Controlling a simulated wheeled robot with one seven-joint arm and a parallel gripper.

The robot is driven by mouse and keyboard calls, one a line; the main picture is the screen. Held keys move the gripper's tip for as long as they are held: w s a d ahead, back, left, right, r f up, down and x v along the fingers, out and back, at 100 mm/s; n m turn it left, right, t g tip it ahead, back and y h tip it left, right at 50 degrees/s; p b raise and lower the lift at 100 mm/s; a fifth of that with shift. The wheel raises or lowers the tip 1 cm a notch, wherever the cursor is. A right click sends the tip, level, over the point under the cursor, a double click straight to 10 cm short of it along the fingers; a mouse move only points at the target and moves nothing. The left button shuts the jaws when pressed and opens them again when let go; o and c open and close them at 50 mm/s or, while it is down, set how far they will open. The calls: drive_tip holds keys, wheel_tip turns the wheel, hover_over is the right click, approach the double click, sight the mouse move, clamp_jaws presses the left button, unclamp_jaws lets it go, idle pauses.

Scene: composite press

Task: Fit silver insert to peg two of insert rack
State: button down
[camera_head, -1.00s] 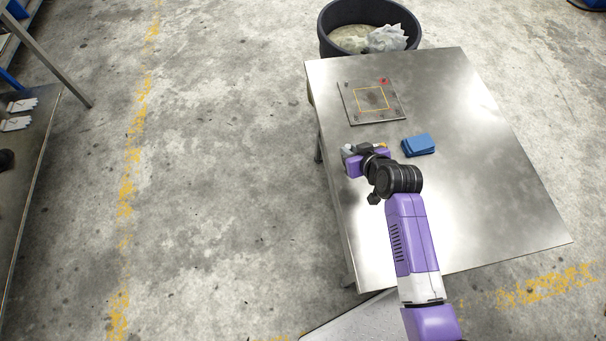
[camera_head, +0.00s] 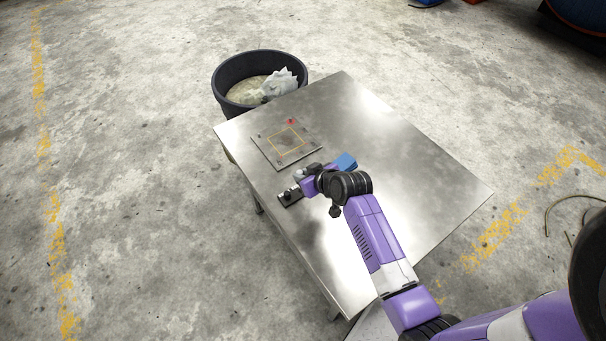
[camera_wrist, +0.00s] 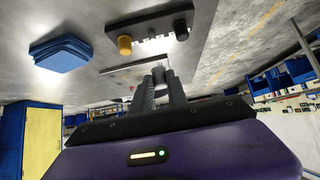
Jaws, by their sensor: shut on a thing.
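My gripper (camera_wrist: 160,92) is shut on a small silvery piece, taken as the silver insert (camera_wrist: 160,73), in the wrist view. The fingers hide most of it. The insert rack (camera_wrist: 152,18) is a dark bar at the top of that view, with a gold cylinder (camera_wrist: 125,45) at its left and a dark cylinder with a silvery end (camera_wrist: 181,32) at its right. The held piece appears apart from the rack. In the head view, my gripper (camera_head: 301,176) is over the table beside the dark rack (camera_head: 291,196). Which peg is number two cannot be told.
A blue block or stack (camera_head: 345,161) lies on the metal table (camera_head: 400,170) close to my wrist. A flat plate with a yellow square (camera_head: 268,152) lies farther back. A black bin (camera_head: 230,82) stands beyond the table. The table's right side is clear.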

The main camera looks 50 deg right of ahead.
drive_tip(key=shift+f+b, duration=1.45)
drive_tip(key=shift+f, duration=0.7)
drive_tip(key=shift+f+b, duration=1.2)
drive_tip(key=shift+f, duration=0.4)
drive_tip(key=c, duration=1.2)
unclamp_jaws()
drive_tip(key=shift+c, duration=0.2)
drive_tip(key=v, duration=0.7)
drive_tip(key=shift+s+a+r, duration=0.1)
drive_tip(key=shift+s+r, duration=0.05)
drive_tip(key=shift+s, duration=0.1)
drive_tip(key=shift+r, duration=0.1)
